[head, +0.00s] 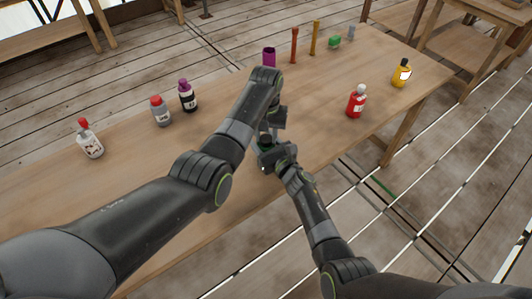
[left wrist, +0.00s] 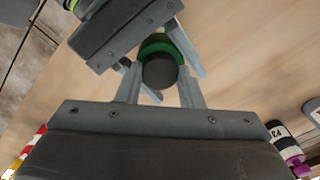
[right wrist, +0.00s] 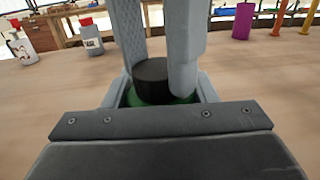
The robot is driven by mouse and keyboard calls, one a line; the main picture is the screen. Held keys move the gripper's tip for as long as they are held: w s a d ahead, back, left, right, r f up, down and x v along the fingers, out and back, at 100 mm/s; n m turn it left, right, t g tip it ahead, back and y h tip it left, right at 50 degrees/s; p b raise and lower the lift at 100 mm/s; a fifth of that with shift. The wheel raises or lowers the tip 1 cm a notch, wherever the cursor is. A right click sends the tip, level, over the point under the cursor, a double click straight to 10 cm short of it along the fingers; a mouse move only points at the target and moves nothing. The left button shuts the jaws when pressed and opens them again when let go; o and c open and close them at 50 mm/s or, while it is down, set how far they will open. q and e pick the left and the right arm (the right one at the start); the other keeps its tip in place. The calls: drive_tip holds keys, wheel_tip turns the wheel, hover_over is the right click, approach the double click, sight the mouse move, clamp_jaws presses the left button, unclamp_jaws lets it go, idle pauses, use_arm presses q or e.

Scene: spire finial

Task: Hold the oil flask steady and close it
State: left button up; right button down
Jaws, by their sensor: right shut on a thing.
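The oil flask is green with a dark cap. It stands near the table's front edge, mostly hidden by my grippers in the head view (head: 264,147). Its green shoulder shows in the left wrist view (left wrist: 160,47) and the right wrist view (right wrist: 172,99). The black cap (right wrist: 150,78) sits over its top; I cannot tell how tight it is. My right gripper (head: 268,153) is shut on the flask body from the side. My left gripper (head: 272,130) is above, its fingers on either side of the cap (left wrist: 160,73), open with gaps showing.
Thin upright rods (head: 294,45) and a green block (head: 334,43) stand behind.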

use_arm(q)
drive_tip(key=o, duration=0.5)
drive_tip(key=shift+o, duration=0.2)
drive_tip(key=shift+r, duration=0.15)
wheel_tip(320, 180, up, 12)
use_arm(e)
drive_tip(key=c, duration=0.5)
unclamp_jaws()
drive_tip(key=shift+s, duration=0.1)
